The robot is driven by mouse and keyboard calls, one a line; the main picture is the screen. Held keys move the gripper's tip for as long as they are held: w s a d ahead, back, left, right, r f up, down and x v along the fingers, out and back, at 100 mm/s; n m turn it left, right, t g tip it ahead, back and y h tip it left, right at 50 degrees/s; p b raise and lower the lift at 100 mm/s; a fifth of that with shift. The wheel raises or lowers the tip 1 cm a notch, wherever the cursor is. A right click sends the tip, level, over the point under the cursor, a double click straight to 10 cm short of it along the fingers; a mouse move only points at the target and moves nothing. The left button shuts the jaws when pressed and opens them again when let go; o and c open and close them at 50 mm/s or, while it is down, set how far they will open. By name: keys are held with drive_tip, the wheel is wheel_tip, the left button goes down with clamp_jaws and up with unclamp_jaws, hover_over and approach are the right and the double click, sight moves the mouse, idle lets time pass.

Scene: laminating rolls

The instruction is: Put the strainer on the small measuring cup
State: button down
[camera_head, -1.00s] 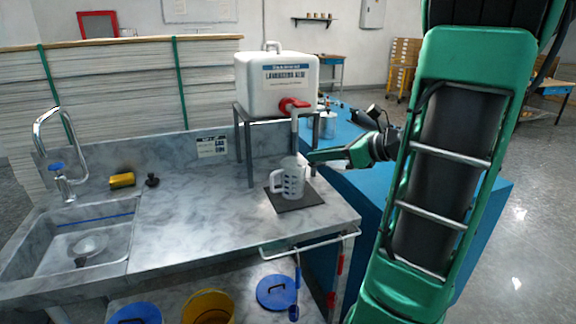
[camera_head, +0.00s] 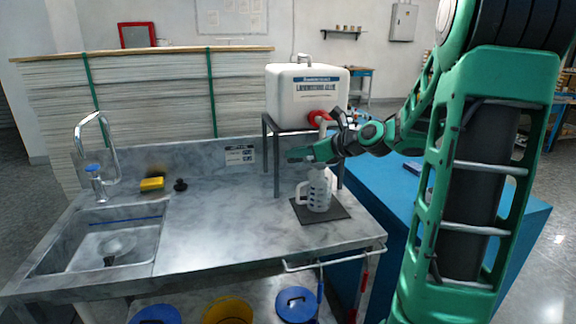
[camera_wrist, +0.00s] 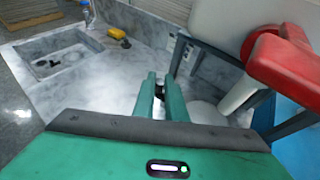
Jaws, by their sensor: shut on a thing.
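A pale measuring cup (camera_head: 318,193) with dark markings and a handle stands upright on a dark mat (camera_head: 338,209) under the container's tap. My gripper (camera_head: 291,156) is above the cup, its fingers pointing left past it. In the wrist view, the green fingers (camera_wrist: 159,92) are closed around a small dark thing (camera_wrist: 159,93). Its full shape is hidden, so I cannot tell whether it is part of the strainer. No strainer mesh or rim is clearly visible.
The white container (camera_head: 306,93) with a red tap (camera_head: 321,117) stands on a metal frame (camera_head: 276,168) close to my gripper. A sink (camera_head: 105,245), yellow sponge (camera_head: 152,184) and black stopper (camera_head: 180,185) are on the left. The middle of the counter is clear.

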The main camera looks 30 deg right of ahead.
sight(295, 161)
drive_tip(key=shift+w+a, duration=0.2)
drive_tip(key=shift+w, duration=0.3)
drive_tip(key=shift+f, duration=1.75)
drive_tip(key=shift+f, duration=0.1)
drive_tip(key=c, duration=1.8)
unclamp_jaws()
